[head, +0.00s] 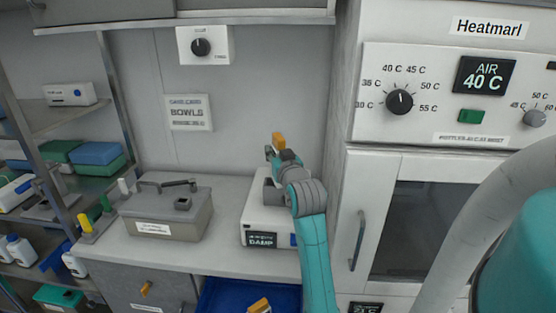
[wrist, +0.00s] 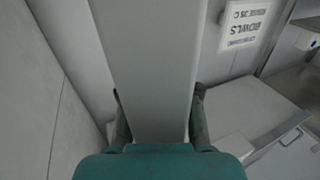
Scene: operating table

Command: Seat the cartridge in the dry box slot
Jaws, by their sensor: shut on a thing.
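The cartridge is gripped between my gripper's fingers. In the head view its orange end (head: 279,141) sticks up above my gripper (head: 277,157). In the wrist view it appears as a long grey bar (wrist: 146,70) running between the two fingers of my gripper (wrist: 158,118). The dry box (head: 265,222) is a white unit on the counter with a dark display reading DAMP. My gripper is above the back of it, and the cartridge is apart from it. A grey block (head: 272,196) stands on the box top, partly behind my arm. I cannot make out the slot opening.
A grey lidded bath (head: 167,215) stands left on the counter (head: 228,190). The Heatmarl cabinet (head: 360,215) rises close on the right. A blue bin (head: 225,296) below the counter front holds an orange-topped item (head: 259,306). A shelf rack (head: 52,185) stands far left.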

